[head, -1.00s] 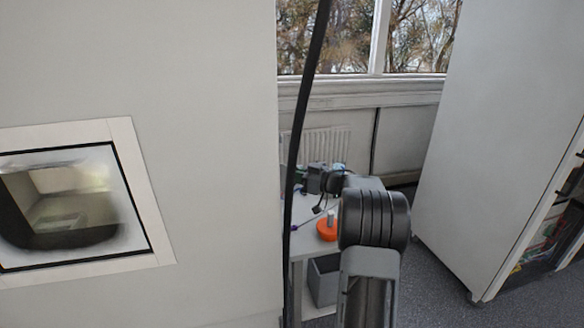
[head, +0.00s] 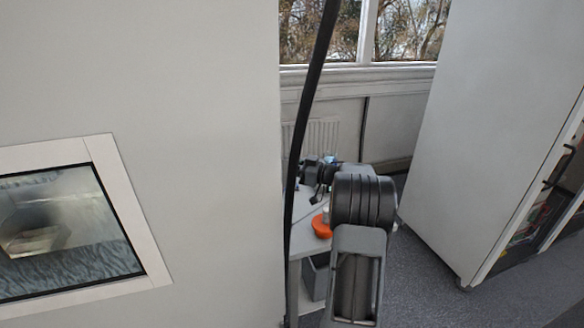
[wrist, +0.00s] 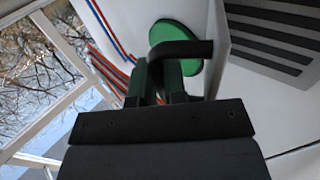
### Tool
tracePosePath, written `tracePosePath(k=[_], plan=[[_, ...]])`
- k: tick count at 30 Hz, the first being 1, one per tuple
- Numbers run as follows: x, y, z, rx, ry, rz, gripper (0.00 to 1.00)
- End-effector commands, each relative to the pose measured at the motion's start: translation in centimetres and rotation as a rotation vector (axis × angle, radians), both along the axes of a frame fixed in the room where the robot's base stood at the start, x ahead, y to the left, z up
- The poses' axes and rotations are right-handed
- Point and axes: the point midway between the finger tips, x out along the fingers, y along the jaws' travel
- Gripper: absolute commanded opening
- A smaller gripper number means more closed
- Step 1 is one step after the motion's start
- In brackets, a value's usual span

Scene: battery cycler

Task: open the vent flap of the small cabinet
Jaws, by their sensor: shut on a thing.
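In the wrist view the vent flap (wrist: 272,42), a pale panel with dark slats, is at the upper right, with a grey edge facing the middle. A dark bent handle (wrist: 190,48) shows beside that edge. My gripper (wrist: 157,80), with dark green fingers, is shut on the handle; the wrist body hides the lower part of the view. I cannot tell how far the flap stands open. In the head view my gripper and the flap are not seen.
A green disc (wrist: 176,42) and red and blue cables (wrist: 112,30) are behind the handle. A large pale cabinet with a window (head: 70,225) fills the left of the head view. A small table (head: 312,240) with an orange item (head: 321,226) and a tall cabinet (head: 490,130) stand beyond.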

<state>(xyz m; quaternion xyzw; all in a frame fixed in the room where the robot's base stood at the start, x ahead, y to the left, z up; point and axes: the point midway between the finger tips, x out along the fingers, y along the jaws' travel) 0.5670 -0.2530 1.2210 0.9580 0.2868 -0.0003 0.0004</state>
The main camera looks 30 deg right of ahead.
Motion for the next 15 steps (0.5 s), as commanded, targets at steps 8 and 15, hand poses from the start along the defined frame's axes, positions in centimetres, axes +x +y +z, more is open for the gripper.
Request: tracePosePath(k=[8, 15], plan=[[0.08, 0.09, 0.03, 0.001, -0.001, 0.001, 0.00], [0.06, 0.09, 0.03, 0.001, -0.001, 0.001, 0.30]])
